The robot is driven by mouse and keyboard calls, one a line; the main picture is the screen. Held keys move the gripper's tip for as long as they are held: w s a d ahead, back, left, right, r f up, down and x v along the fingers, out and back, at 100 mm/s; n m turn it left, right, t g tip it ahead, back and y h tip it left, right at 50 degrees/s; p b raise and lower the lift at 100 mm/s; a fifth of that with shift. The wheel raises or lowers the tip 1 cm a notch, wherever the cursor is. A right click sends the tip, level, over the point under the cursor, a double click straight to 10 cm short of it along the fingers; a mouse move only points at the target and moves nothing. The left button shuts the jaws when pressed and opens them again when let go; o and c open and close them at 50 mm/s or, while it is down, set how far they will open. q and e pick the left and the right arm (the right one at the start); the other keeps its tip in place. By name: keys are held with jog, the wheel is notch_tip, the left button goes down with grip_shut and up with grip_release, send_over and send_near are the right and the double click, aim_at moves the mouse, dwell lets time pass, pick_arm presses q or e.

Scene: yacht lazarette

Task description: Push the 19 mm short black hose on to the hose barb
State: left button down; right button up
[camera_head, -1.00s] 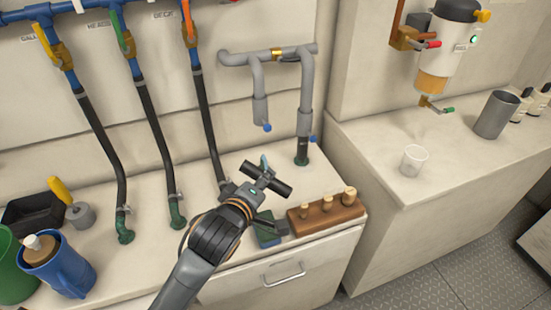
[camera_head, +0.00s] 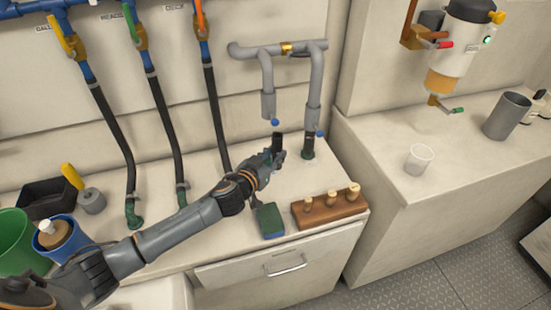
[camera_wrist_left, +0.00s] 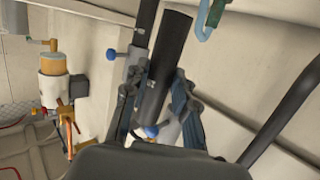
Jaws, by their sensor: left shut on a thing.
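The short black hose (camera_head: 277,138) stands roughly upright in my left gripper (camera_head: 276,154), above the back of the counter. In the left wrist view the hose (camera_wrist_left: 170,55) runs between the two fingers of the left gripper (camera_wrist_left: 158,108), which is shut on it. The left grey pipe branch (camera_head: 268,103), with a blue-handled valve (camera_head: 275,122), ends just above the hose; a gap shows between them. I cannot make out the hose barb; the gripper may hide it. The right gripper is not in view.
The right grey branch (camera_head: 315,90) joins a green fitting (camera_head: 308,155) close beside the gripper. Several long black hoses (camera_head: 166,125) hang at left. A wooden block with plugs (camera_head: 330,209) and a green-and-blue block (camera_head: 270,220) lie in front. A clear cup (camera_head: 419,158) stands right.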

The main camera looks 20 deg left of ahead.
pick_arm(q)
jog(key=w+a+b, duration=0.1)
jog(key=w+a, duration=0.3)
jog(key=w, duration=0.2)
jog(key=shift+w+a, duration=0.25)
jog(key=shift+w, duration=0.1)
dwell(0.4)
dwell(1.1)
jog(key=shift+f+b, duration=0.5)
jog(key=shift+f, duration=0.4)
jog(key=shift+s+f, duration=0.1)
jog(key=shift+f+b, duration=0.3)
jog(key=shift+f+b, duration=0.7)
jog(key=shift+f, duration=0.25)
